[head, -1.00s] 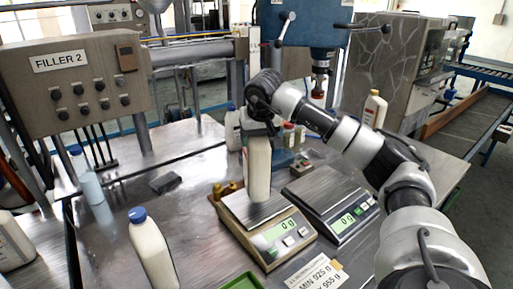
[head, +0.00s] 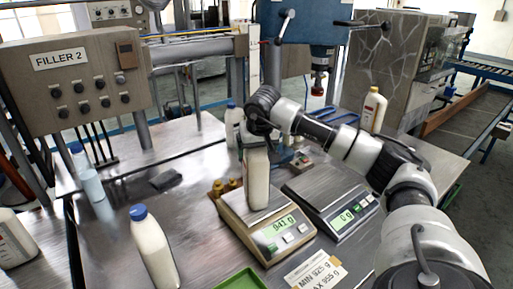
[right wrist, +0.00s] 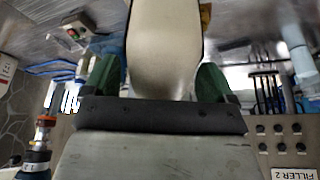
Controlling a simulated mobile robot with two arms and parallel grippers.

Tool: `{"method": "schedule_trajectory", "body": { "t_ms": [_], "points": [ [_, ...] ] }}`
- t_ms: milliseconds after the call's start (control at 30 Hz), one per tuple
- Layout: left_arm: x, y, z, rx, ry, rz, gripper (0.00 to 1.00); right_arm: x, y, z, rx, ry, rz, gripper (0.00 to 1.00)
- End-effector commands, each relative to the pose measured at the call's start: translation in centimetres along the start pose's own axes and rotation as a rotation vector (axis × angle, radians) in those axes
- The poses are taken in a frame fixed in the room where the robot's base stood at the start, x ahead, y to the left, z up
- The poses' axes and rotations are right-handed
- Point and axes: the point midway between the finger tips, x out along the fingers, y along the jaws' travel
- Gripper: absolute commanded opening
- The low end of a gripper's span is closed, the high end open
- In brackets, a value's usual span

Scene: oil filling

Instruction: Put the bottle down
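The white bottle (head: 257,180) stands upright on the plate of the left scale (head: 262,236), and its base appears to touch the plate. My left gripper is not in view.
A second scale (head: 333,205) stands empty to the right, reading 0. A blue-capped bottle (head: 153,250) stands at front left, another (head: 233,127) behind the gripper. A green tray (head: 240,279) and a weight label (head: 314,270) lie in front. Small brass weights (head: 219,187) stand beside the scale.

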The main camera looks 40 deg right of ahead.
Motion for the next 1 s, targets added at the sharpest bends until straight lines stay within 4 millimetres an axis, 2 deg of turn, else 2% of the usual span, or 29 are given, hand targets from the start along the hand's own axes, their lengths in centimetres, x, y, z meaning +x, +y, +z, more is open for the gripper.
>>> {"method": "schedule_trajectory", "body": {
  "t_ms": [367, 467, 800, 1000],
  "points": [
    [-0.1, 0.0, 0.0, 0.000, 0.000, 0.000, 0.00, -0.6, 0.0, -0.2, 0.000, 0.002, -0.001, 0.91],
    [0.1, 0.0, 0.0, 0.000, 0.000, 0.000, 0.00, -1.8, 0.0, -0.2, 0.001, 0.003, -0.002, 0.91],
    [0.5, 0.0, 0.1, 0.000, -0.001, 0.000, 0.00, -9.0, -0.1, -0.2, -0.001, 0.005, -0.003, 0.91],
    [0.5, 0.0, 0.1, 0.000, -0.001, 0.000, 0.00, -11.6, 0.0, -0.1, 0.001, 0.002, -0.001, 0.91]
  ]
}}
